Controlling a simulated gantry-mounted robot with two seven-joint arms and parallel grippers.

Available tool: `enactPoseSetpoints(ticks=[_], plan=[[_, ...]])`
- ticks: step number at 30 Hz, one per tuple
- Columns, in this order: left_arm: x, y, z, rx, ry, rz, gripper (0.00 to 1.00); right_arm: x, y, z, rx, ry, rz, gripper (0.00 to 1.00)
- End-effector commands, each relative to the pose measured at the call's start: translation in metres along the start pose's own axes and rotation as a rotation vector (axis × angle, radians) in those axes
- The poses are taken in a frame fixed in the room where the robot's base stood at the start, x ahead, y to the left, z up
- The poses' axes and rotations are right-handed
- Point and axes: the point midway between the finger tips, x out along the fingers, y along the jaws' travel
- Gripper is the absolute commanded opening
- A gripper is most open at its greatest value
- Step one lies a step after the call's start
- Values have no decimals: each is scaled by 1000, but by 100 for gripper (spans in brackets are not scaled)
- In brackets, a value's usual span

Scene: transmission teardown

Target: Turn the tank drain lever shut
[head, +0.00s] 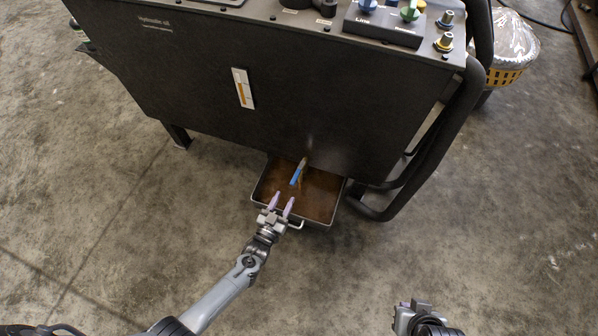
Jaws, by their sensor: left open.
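The tank (200,80) is a large dark box labelled hydraulic oil, with a sight gauge (243,88) on its front. The drain lever (298,172) has a blue handle and sits low at the tank's front, above a drain pan (325,219). My left gripper (281,203) is open and empty over the pan's near edge.
The pan holds brown liquid and has a handle at its near side. Thick black hoses (432,150) run down the tank's right side. A control box (384,24) with knobs sits on top. The concrete floor in front is clear.

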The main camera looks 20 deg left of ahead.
Motion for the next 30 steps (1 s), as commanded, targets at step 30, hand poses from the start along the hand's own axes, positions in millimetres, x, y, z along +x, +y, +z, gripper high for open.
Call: enactPoseSetpoints(ticks=[30], plan=[[108,0,-2,0,3,0,45,54,-3,17,6,-2,-4,0]])
